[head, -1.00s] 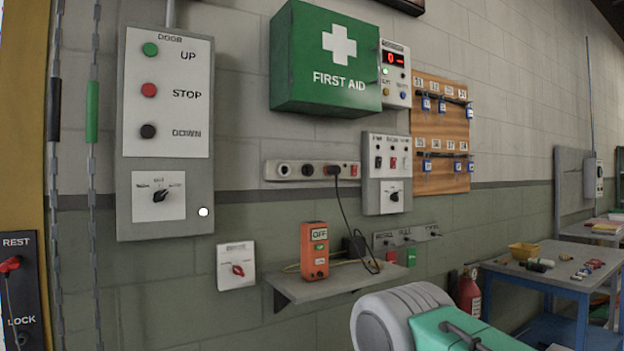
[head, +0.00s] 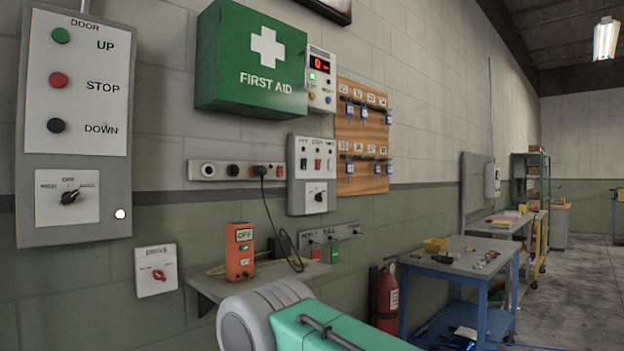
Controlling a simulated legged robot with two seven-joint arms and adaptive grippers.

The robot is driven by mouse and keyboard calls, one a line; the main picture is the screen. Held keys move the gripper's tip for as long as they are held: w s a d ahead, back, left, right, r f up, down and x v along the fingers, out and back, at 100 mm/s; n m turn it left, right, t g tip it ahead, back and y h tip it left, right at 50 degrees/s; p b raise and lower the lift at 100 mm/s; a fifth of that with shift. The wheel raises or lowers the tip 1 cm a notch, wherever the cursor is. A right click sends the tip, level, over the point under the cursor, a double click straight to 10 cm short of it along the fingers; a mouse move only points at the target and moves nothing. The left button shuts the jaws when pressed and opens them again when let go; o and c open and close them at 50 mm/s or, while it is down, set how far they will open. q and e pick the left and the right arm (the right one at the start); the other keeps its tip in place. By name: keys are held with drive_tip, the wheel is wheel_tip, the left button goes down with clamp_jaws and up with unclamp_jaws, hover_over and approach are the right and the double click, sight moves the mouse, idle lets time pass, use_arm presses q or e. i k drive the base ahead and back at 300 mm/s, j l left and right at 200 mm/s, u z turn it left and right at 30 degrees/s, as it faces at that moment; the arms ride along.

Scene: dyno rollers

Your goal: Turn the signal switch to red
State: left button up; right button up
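No switch carries a label that I can read as signal. A black rotary knob (head: 70,197) sits on a white plate low on the grey door panel (head: 117,170) at the left; its upper label looks like OFF, its side labels are unreadable. A red knob (head: 158,275) is on a white wall box (head: 143,262) at the lower left. Neither of my grippers is in view.
A small wall shelf (head: 215,288) carries an orange box (head: 239,254) marked OFF. A green first aid box (head: 250,60) juts from the wall. A fire extinguisher (head: 386,300) and a blue-legged table (head: 460,262) stand to the right. Open floor (head: 570,290) lies at far right.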

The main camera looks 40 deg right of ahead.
sight(318, 198)
drive_tip(key=z, duration=1.5)
drive_tip(key=i+l+u, duration=0.1)
drive_tip(key=i+l, duration=0.2)
drive_tip(key=i+l+u, duration=0.1)
drive_tip(key=i+l, duration=0.2)
drive_tip(key=i+l+u, duration=0.1)
drive_tip(key=i+l, duration=0.15)
drive_tip(key=l, duration=0.15)
drive_tip(key=i+l+u, duration=0.1)
drive_tip(key=i+l, duration=0.2)
drive_tip(key=i+l+u, duration=0.1)
drive_tip(key=i+l, duration=0.15)
drive_tip(key=l, duration=0.25)
drive_tip(key=i+l+u, duration=0.1)
drive_tip(key=l, duration=0.35)
drive_tip(key=i+l+u, duration=0.1)
drive_tip(key=i+l, duration=0.25)
drive_tip(key=l, duration=0.1)
